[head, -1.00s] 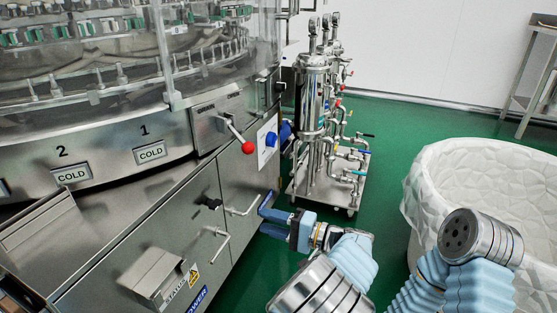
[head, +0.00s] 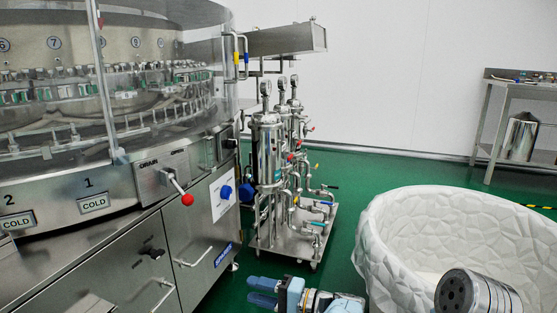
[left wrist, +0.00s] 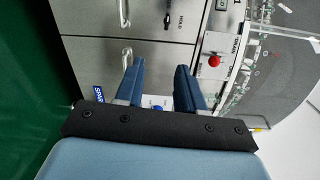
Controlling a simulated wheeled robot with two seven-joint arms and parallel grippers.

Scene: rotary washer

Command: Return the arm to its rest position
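My left gripper (head: 250,290) is at the bottom middle of the head view, its blue fingers pointing left towards the washer's cabinet. The fingers are apart with nothing between them. In the left wrist view, the left gripper (left wrist: 158,76) also shows two separated blue fingers with an empty gap, and the cabinet front beyond them. The forearm behind it runs out of the bottom of the head view. My right gripper is not in view.
The steel rotary washer (head: 120,185) fills the left side, with a red-knobbed lever (head: 187,199) and door handles on its front. A filter stand with pipes (head: 290,235) is behind the gripper. A white padded tub (head: 385,225) stands at right. A steel table (head: 510,95) is at back right.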

